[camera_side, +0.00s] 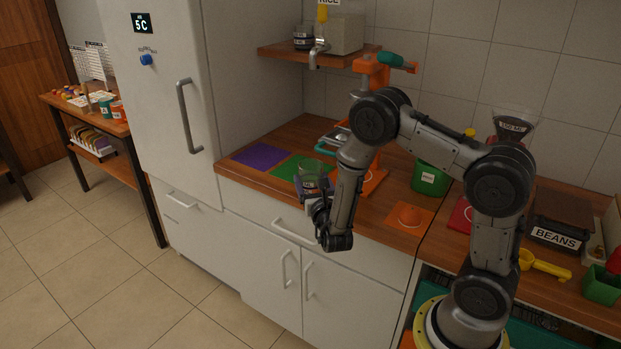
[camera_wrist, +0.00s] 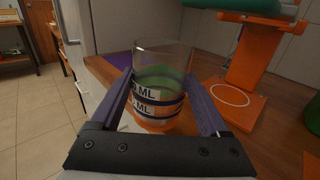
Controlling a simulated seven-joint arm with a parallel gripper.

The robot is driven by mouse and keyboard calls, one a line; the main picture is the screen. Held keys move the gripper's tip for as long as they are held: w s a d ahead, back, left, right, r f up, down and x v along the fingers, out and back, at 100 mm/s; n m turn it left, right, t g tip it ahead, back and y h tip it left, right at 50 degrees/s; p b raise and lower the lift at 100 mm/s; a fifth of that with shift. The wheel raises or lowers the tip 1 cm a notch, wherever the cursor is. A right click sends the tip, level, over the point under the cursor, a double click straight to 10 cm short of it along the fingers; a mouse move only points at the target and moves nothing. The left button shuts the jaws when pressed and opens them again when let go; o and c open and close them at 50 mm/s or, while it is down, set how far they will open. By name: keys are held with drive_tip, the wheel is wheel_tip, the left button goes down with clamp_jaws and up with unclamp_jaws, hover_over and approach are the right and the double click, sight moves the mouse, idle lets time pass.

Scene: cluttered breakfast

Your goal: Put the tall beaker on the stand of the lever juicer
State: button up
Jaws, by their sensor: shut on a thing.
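The tall beaker (camera_wrist: 160,85) is a clear glass with ML labels and dark bands, between my gripper's two fingers in the wrist view. My gripper (camera_wrist: 170,108) is shut on it. In the side view my gripper (camera_side: 315,190) holds the beaker (camera_side: 311,171) at the counter's front edge, near the green mat; whether it touches the counter is unclear. The orange lever juicer (camera_side: 369,80) stands behind my arm, with a green-handled lever on top. Its orange stand (camera_wrist: 238,95) has a pale ring and shows at right in the wrist view, apart from the beaker. My forearm hides part of the juicer.
Purple (camera_side: 260,156) and green (camera_side: 287,167) mats lie left of the juicer. A green container (camera_side: 430,179) and an orange mat (camera_side: 408,216) are to its right. A shelf (camera_side: 330,57) with a tap dispenser hangs above. The tall fridge (camera_side: 160,100) bounds the left.

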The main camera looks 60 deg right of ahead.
drive_tip(key=s+g+h, duration=0.1)
drive_tip(key=s+d+m+g+h, duration=0.1)
drive_tip(key=s+d+m+g, duration=0.1)
drive_tip(key=s, duration=0.1)
drive_tip(key=shift+s+d+f+h, duration=0.1)
drive_tip(key=shift+d+f+h, duration=0.15)
drive_tip(key=shift+h, duration=0.15)
drive_tip(key=s+a+f+m+g+h, duration=0.1)
drive_tip(key=s+a+m+g+h, duration=0.15)
drive_tip(key=s+a, duration=0.95)
drive_tip(key=shift+m+g+y, duration=0.25)
drive_tip(key=shift+g+y, duration=0.2)
drive_tip(key=x, duration=3.2)
drive_tip(key=shift+w, duration=0.25)
drive_tip(key=shift+f, duration=0.15)
